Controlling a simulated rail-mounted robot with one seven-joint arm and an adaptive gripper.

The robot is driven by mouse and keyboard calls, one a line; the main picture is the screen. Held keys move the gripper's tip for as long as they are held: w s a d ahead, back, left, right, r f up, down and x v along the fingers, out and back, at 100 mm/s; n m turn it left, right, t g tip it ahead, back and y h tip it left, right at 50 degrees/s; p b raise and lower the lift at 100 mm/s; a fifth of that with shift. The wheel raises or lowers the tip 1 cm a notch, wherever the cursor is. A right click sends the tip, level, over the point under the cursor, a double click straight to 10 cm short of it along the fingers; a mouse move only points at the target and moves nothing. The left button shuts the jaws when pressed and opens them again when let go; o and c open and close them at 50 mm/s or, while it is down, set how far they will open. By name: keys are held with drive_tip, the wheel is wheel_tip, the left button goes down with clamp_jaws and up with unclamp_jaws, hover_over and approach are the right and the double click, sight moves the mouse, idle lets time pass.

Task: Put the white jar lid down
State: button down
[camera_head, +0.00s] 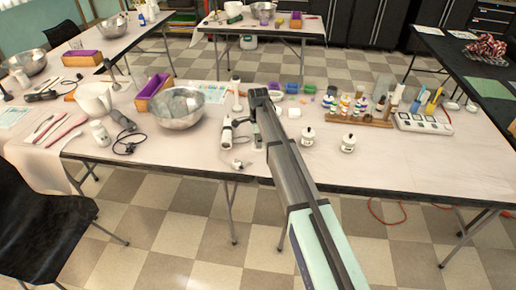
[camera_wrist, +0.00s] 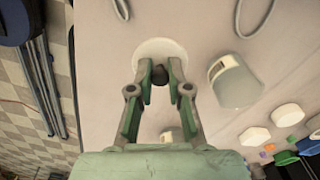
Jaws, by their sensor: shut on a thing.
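The white jar lid (camera_wrist: 152,46) shows in the wrist view as a pale round disc with a dark knob (camera_wrist: 160,75). My gripper (camera_wrist: 161,68) is shut on the knob, with one finger on each side. The lid is over the pale table top; I cannot tell whether it touches it. In the head view my arm reaches over the near side of the table (camera_head: 420,173), and my gripper and the lid are small and hard to make out there.
A white cylindrical container (camera_wrist: 235,82) stands close to the lid in the wrist view. A metal bowl (camera_head: 178,110) stands at left, with cables near it. A wooden rack of bottles (camera_head: 360,118) and small coloured tubs are at right. The front right table top is clear.

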sight(258, 155)
drive_tip(key=shift+f+p, duration=0.45)
drive_tip(key=shift+f, duration=1.95)
drive_tip(key=shift+f, duration=0.1)
drive_tip(key=c, duration=1.1)
unclamp_jaws()
wheel_tip(258, 155, up, 12)
drive_tip(key=b, duration=0.3)
